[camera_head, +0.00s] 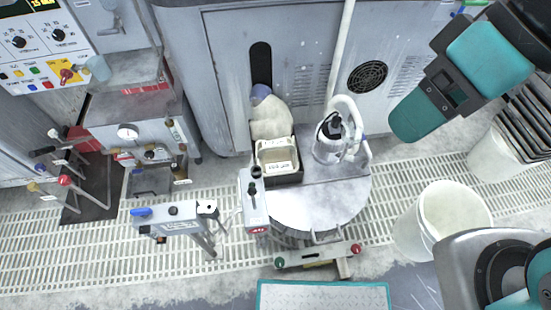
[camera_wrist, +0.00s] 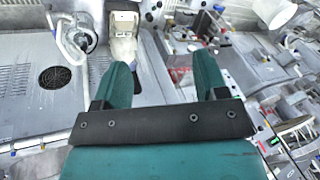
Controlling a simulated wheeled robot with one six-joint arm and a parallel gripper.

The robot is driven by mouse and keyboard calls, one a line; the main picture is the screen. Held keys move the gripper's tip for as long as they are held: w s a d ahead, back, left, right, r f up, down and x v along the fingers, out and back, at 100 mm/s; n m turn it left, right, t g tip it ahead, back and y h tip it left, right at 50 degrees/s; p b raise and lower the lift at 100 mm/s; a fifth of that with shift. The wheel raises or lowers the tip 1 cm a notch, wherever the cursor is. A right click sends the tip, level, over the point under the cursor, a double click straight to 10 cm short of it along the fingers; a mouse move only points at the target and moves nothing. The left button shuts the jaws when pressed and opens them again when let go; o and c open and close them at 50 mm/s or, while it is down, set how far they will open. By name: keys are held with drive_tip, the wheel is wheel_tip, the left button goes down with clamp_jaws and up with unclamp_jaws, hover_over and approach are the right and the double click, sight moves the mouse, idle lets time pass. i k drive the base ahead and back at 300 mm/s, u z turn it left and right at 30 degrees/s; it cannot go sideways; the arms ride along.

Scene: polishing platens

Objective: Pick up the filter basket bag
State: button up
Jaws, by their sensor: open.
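A pale, rounded bag-like thing (camera_head: 271,118) with a blue-grey top stands by the grey cabinet. In front of it is a cream, open-topped rectangular basket (camera_head: 277,153) with a dark lower part. I cannot tell for sure which of the two is the filter basket bag. In the wrist view the pale thing (camera_wrist: 123,47) and the cream basket (camera_wrist: 124,17) show at the top, left of centre. My gripper (camera_head: 413,124) is up at the right, well apart from both. In the wrist view its teal fingers (camera_wrist: 161,62) are open with nothing between them.
A white jug (camera_head: 329,143) with a looped hose stands right of the basket, on the round platen (camera_head: 310,205). A white bucket (camera_head: 440,215) stands at the right. Valves and gauges (camera_head: 128,133) crowd the left. The grated floor (camera_head: 100,250) is partly clear in front.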

sight(274, 157)
drive_tip(key=k, duration=1)
drive_tip(key=u, duration=2.1)
drive_tip(key=i, duration=1.4)
drive_tip(key=z, duration=2.4)
drive_tip(key=i, duration=0.5)
drive_tip(key=z, duration=0.1)
